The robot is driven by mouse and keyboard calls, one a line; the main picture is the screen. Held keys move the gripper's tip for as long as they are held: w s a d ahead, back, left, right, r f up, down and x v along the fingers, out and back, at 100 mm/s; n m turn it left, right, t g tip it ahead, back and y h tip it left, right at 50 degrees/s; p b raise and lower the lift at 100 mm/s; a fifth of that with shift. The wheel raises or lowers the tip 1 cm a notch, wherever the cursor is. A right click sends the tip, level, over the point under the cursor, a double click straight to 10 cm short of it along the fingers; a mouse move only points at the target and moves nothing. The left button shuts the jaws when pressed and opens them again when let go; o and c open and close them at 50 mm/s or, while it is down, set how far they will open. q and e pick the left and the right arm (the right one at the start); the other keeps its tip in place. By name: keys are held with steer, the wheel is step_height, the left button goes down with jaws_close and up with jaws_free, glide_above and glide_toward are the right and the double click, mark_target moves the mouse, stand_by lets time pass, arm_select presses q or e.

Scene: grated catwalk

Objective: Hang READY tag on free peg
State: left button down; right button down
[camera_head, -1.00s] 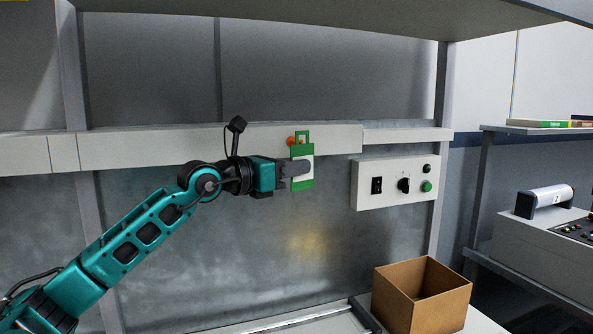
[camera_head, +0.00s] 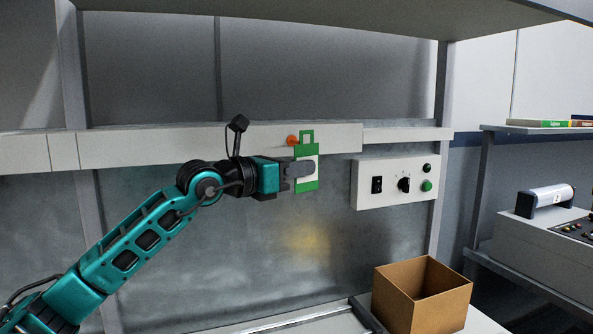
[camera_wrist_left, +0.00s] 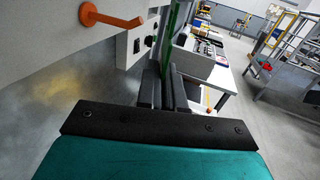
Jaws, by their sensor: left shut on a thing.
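The READY tag (camera_head: 312,181) is a green-framed white card with an open green loop at its top. It hangs upright in my left gripper (camera_head: 301,170), which is shut on it. In the left wrist view the tag (camera_wrist_left: 172,38) shows edge-on as a thin green strip between the dark fingers (camera_wrist_left: 166,92). An orange peg (camera_head: 292,141) sticks out of the pale rail, just left of the loop in the head view. In the left wrist view the peg (camera_wrist_left: 112,20) is bare and apart from the tag. Any lettering is unreadable. My right gripper is out of view.
A pale rail (camera_head: 200,146) runs across the metal wall. A switch box (camera_head: 396,183) with knobs and green buttons is right of the tag. An open cardboard box (camera_head: 425,298) stands below right. A shelf (camera_head: 330,12) overhangs above.

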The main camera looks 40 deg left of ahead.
arm_select(q)
steer(key=shift+s+d, duration=0.25)
steer(key=shift+d, duration=0.2)
steer(key=shift+s+d, duration=0.2)
steer(key=shift+d, duration=0.25)
steer(key=shift+d, duration=0.1)
stand_by(0.3)
steer(key=s+d+f+m+g+h, duration=0.1)
steer(key=s+d+f, duration=0.3)
steer(key=d+f, duration=0.7)
steer(key=s+d+f+m+g+h, duration=0.1)
steer(key=s+d+f+m+h, duration=0.1)
steer(key=d+f, duration=0.8)
step_height(320, 180, down, 5)
steer(key=s+h, duration=0.1)
steer(key=h, duration=0.1)
steer(key=shift+s+d+r+m+h, duration=0.2)
steer(key=shift+s+d+m+h, duration=0.1)
steer(key=shift+s+d+m, duration=0.1)
